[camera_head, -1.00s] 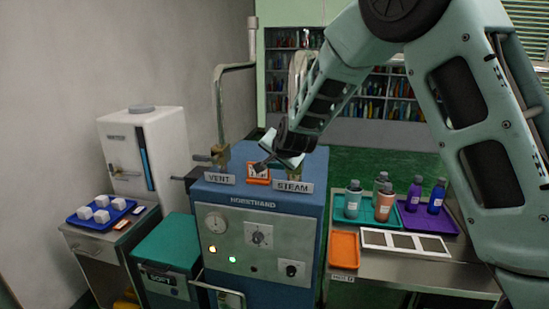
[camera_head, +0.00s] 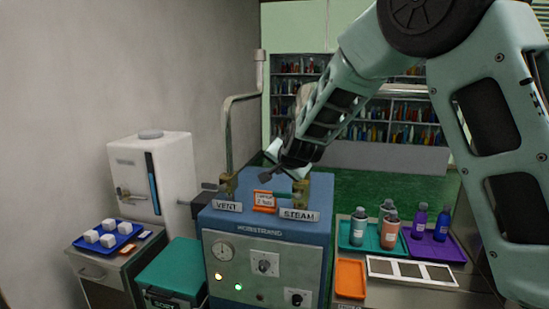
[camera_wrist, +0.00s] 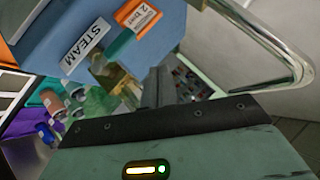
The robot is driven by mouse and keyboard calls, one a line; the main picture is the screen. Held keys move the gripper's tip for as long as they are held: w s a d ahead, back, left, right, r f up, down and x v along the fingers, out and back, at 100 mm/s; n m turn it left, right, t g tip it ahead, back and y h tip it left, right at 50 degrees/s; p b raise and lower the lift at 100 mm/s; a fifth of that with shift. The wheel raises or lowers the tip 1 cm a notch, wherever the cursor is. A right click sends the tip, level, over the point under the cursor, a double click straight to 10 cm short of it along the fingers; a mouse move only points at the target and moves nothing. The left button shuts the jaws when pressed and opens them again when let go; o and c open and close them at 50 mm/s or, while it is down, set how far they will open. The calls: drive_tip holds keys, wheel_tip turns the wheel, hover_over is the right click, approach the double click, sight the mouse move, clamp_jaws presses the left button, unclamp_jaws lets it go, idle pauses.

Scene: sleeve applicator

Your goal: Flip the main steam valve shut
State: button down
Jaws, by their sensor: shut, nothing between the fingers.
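The steam valve is a brass body (camera_head: 302,193) on top of the blue machine, behind the STEAM label (camera_head: 299,216). Its teal handle (camera_head: 284,195) points left from the body toward the orange sign. In the wrist view, the teal handle (camera_wrist: 121,45) and brass body (camera_wrist: 112,76) lie beside the STEAM label (camera_wrist: 86,41). My gripper (camera_head: 267,176) is shut and empty, above and a little left of the handle, apparently clear of it. In the wrist view, the dark finger (camera_wrist: 158,88) is near the brass body; the exact gap is hard to tell.
The vent valve (camera_head: 228,184), with a dark handle, stands left behind the VENT label (camera_head: 227,206). An orange sign (camera_head: 264,199) sits between the valves. A bent pipe (camera_head: 229,130) rises behind. Bottles stand on teal and purple trays (camera_head: 458,253) at right.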

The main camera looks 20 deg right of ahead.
drive_tip(key=s+a+r+p, duration=0.2)
drive_tip(key=s+r, duration=0.1)
drive_tip(key=r, duration=0.1)
drive_tip(key=shift+s+a+r, duration=0.35)
drive_tip(key=shift+s+a, duration=0.05)
idle(0.4)
drive_tip(key=s+a+f+n+g+y+b, duration=0.2)
drive_tip(key=s+a+f+n+g+b, duration=0.15)
drive_tip(key=s+a+f, duration=0.5)
drive_tip(key=s+a+f+n+g+y+b, duration=0.35)
drive_tip(key=s+a+n, duration=0.2)
drive_tip(key=s, duration=0.55)
drive_tip(key=s+d+f+n+g+h+b, duration=0.1)
drive_tip(key=s+f+n, duration=0.3)
drive_tip(key=s, duration=0.6)
drive_tip(key=s+f+n+g+h+b, duration=0.2)
drive_tip(key=s+f+n+g, duration=0.1)
drive_tip(key=s, duration=0.8)
drive_tip(key=shift+d+f+n+h+b, duration=0.35)
drive_tip(key=shift+f+n, duration=0.55)
drive_tip(key=shift+n, duration=0.1)
